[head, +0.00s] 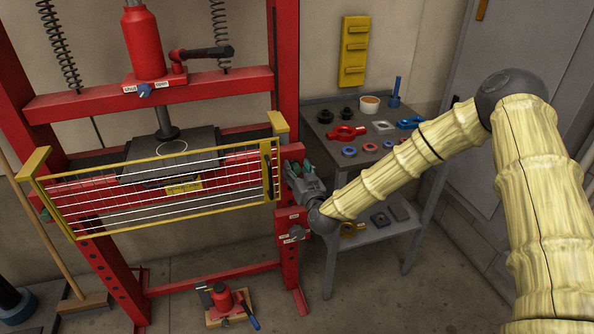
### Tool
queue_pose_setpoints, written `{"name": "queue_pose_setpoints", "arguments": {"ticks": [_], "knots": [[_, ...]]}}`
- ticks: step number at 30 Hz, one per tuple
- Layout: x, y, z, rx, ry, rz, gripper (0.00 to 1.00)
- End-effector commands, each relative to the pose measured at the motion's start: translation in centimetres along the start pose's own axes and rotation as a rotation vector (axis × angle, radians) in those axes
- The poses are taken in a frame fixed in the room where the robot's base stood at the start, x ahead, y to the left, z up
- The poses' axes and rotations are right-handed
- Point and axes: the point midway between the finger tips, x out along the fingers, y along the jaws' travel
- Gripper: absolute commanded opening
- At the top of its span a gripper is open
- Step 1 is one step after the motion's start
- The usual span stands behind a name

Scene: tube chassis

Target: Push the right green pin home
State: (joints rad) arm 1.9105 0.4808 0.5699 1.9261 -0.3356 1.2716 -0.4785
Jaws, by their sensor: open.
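The red press frame (288,60) fills the left half of the head view. My gripper (294,174) is open beside its right post, at the right end of the yellow-framed mesh guard (150,190). Green (308,168) shows at my gripper, where the right green pin is; the gripper hides most of it. I cannot tell how deep the pin sits or whether the gripper touches it. A bit of green, the left pin (44,214), shows at the left post, partly behind the guard's frame.
A grey bench (322,120) with rings, a cup and several small parts stands right of the press. A red control box with a knob (296,233) is below my gripper.

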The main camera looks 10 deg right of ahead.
Motion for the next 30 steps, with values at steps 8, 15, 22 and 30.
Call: {"name": "queue_pose_setpoints", "arguments": {"ticks": [8, 15, 22, 30], "knots": [[-3.2, 0.0, 0.0, 0.000, -0.002, -0.001, 0.50], [-7.6, 0.0, 0.0, 0.001, -0.001, -0.001, 0.50], [-10.8, 0.0, 0.0, 0.000, 0.000, -0.001, 0.50], [-11.9, 0.0, -0.1, 0.000, 0.001, 0.000, 0.50]]}}
